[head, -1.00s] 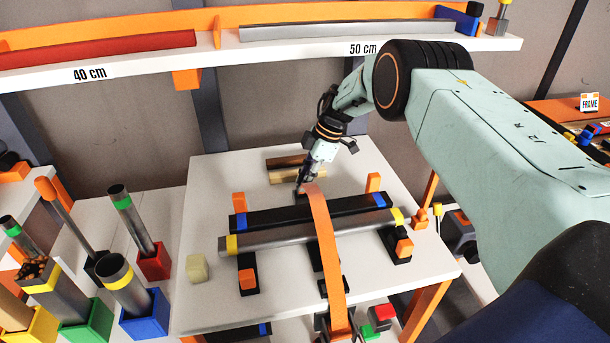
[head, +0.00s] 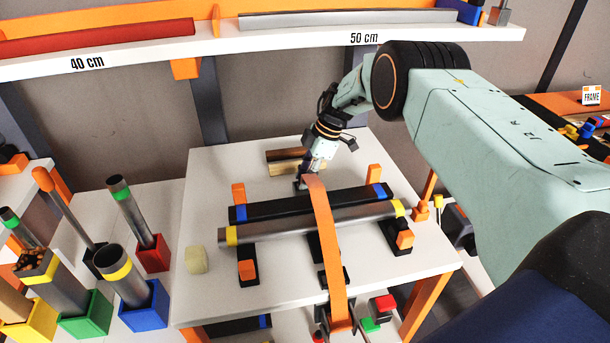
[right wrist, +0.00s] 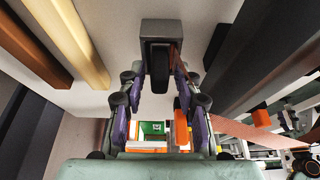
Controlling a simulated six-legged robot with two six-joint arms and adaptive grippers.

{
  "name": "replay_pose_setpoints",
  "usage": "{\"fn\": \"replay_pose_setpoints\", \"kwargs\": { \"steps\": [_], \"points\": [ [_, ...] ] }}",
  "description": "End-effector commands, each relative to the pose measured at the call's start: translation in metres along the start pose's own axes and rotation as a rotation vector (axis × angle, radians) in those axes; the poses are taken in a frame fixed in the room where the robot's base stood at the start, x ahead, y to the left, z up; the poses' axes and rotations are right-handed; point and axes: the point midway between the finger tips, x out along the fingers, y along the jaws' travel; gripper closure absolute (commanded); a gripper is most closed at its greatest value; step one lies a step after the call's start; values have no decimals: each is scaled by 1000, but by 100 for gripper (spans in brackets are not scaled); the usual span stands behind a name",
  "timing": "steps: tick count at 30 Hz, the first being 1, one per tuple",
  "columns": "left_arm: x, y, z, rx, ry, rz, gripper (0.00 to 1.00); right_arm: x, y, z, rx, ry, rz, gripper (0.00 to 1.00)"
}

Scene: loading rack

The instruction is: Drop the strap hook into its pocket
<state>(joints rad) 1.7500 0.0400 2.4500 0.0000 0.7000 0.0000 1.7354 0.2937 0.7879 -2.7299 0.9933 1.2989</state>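The orange strap (head: 326,232) runs over a black bar (head: 290,206) and a grey bar (head: 290,232). Its far end meets a small dark block (head: 299,184) on the white table. My right gripper (head: 306,177) is at that end, pointing down. In the right wrist view my right gripper (right wrist: 158,82) has its fingers apart, one on each side of the dark strap hook piece (right wrist: 158,62). A grey block (right wrist: 161,30) is just beyond it. The fingers seem clear of the hook. How deep the hook sits in its pocket is hidden. My left gripper is not in view.
Wooden blocks (head: 290,166) lie behind the gripper; they also show in the right wrist view (right wrist: 75,40). Orange posts (head: 375,174) stand around the bars. A pale yellow cube (head: 196,261) is on the table's left. Tubes in coloured holders (head: 147,307) stand further left.

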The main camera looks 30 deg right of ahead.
Motion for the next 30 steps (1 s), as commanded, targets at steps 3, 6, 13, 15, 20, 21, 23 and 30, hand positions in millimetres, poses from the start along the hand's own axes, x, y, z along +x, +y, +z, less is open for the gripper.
{"fn": "replay_pose_setpoints", "kwargs": {
  "steps": [3, 6, 13, 15, 20, 21, 23, 30],
  "points": [
    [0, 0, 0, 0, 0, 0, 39, 1, 0, 0, 0, -1, -1, 53],
    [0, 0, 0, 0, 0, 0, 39, 1, 0, 0, 0, -1, -1, 53],
    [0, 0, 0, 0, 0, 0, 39, -2, 0, 0, 0, -1, 0, 53],
    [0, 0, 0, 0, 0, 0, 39, -9, 0, 0, 1, 0, 1, 53],
    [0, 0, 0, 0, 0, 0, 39, -36, 0, 0, 1, 1, 2, 53],
    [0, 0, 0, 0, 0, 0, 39, -43, 0, 0, 0, 2, 2, 53],
    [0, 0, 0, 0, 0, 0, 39, -52, 0, 0, 0, 1, 1, 53],
    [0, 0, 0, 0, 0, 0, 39, -73, -1, 1, 1, -1, -2, 53]
  ]
}}
